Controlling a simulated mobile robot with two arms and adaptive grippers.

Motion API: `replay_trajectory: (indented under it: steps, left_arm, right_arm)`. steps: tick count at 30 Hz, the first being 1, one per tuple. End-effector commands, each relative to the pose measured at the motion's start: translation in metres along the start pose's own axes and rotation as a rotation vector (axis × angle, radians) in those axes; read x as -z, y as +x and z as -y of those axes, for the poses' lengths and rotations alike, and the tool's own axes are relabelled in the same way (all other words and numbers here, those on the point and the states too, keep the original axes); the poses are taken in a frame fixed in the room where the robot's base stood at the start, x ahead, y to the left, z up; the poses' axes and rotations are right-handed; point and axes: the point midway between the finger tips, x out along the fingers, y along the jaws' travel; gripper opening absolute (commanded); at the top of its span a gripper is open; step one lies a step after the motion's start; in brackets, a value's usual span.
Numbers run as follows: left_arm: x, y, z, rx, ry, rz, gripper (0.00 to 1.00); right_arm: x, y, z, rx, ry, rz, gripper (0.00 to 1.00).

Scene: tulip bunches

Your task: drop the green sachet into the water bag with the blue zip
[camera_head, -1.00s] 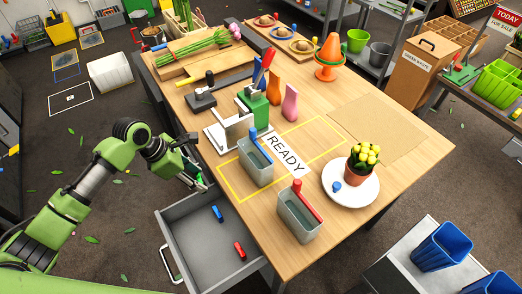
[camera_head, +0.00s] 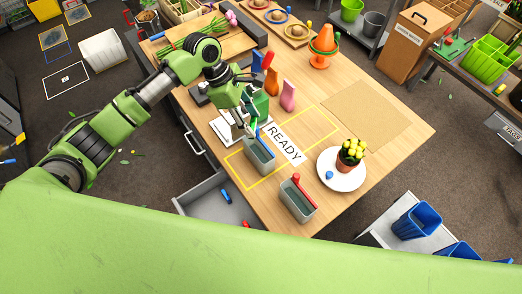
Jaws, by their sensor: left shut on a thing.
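The water bag with the blue zip (camera_head: 260,160) stands open at the top on the table, inside the yellow outline by the READY label. Its blue zip (camera_head: 258,136) sticks up at the back. My left gripper (camera_head: 251,124) is just above and behind this bag, pointing down. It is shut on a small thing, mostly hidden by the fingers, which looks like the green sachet. I see no clear gap or contact between it and the bag. A second water bag with a red zip (camera_head: 297,206) stands nearer the front edge. My right gripper is out of view.
The open drawer (camera_head: 200,192) holds a blue piece (camera_head: 225,195) and a red piece (camera_head: 246,224). Orange and pink vases (camera_head: 288,97) stand behind the bags. A plate (camera_head: 345,180) with potted yellow flowers is to the right. The brown mat (camera_head: 365,115) is bare.

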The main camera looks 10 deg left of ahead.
Motion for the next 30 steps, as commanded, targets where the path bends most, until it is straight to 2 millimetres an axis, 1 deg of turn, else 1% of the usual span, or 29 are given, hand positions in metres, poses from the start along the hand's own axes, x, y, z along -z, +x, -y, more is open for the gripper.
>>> replay_trajectory:
  steps: [1, 8, 9, 10, 15, 25, 26, 27, 28, 30]
  left_arm:
    - [0.003, 0.006, 0.001, 0.003, -0.002, -0.001, 0.32]
    - [0.014, 0.032, 0.001, 0.001, -0.002, -0.001, 0.32]
    - [0.017, 0.04, 0.0, -0.001, -0.001, -0.001, 0.32]
    - [0.018, 0.043, 0.0, -0.001, 0.0, -0.001, 0.32]
    - [0.021, 0.049, 0.0, -0.001, -0.001, 0.0, 0.32]
    - [0.021, 0.049, 0.0, -0.001, -0.001, 0.0, 0.32]
    - [0.021, 0.049, 0.0, -0.001, -0.001, -0.001, 0.46]
    - [0.021, 0.049, 0.0, -0.001, -0.001, -0.001, 0.56]
    - [0.021, 0.049, 0.0, -0.001, -0.001, -0.001, 0.6]
    - [0.021, 0.049, 0.0, -0.001, -0.001, -0.001, 0.6]
  right_arm:
    - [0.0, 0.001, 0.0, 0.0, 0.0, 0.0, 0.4]
    - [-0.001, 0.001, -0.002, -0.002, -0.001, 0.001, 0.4]
    - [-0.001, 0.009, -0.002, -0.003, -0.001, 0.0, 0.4]
    - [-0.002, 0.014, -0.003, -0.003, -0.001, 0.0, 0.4]
    - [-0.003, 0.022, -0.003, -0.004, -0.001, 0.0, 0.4]
    - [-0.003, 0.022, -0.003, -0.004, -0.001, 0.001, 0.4]
    - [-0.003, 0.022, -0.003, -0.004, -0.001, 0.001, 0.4]
    - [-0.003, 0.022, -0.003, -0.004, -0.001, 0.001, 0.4]
    - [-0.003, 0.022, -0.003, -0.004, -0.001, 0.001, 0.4]
    - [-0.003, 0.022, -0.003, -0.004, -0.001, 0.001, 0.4]
